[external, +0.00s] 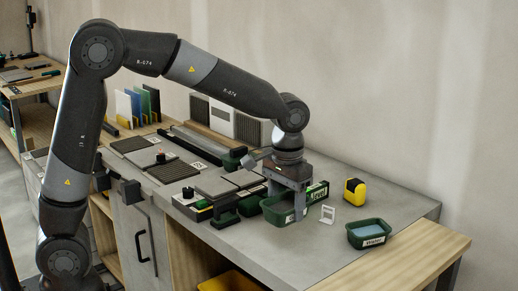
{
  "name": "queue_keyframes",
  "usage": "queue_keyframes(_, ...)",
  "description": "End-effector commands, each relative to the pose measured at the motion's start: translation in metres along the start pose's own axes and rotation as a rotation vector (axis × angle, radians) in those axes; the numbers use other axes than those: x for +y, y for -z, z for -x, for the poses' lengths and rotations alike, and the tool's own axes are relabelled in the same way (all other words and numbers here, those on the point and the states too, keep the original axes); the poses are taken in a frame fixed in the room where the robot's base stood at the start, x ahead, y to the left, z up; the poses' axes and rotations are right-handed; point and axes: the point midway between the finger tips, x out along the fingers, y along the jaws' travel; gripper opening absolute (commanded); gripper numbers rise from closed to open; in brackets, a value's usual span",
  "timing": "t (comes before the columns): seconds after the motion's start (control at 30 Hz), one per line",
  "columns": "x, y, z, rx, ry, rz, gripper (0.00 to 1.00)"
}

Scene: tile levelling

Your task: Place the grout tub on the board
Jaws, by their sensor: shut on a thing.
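My gripper (290,201) points down at the right part of the bench. It is shut on a dark green tub (275,213), whose label is too small to read. The fingers cover part of the tub's right side, and I cannot tell whether it touches the bench. A second green tub (368,234), with blue-grey contents and a white label, stands apart at the right. I cannot tell for certain which surface is the board; a grey slab (214,187) lies left of my gripper.
A green level (318,190) lies just behind my gripper. A small white frame (328,214) and a yellow-black tape measure (355,191) stand to the right. Dark ribbed tiles (174,171) lie left. The bench's right end (405,210) is mostly clear.

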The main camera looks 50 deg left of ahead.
Motion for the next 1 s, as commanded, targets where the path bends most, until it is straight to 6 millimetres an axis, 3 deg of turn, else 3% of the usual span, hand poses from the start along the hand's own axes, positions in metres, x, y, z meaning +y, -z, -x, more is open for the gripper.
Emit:
queue_keyframes(0.1,0.028,-0.012,0.001,0.001,0.000,-0.004,0.32)
queue_keyframes(0.3,0.044,-0.018,-0.002,0.000,0.000,0.001,0.32)
queue_keyframes(0.8,-0.023,0.051,-0.061,-0.001,0.000,0.004,0.32)
queue_keyframes(1.0,-0.034,0.062,-0.070,0.001,0.000,0.001,0.32)
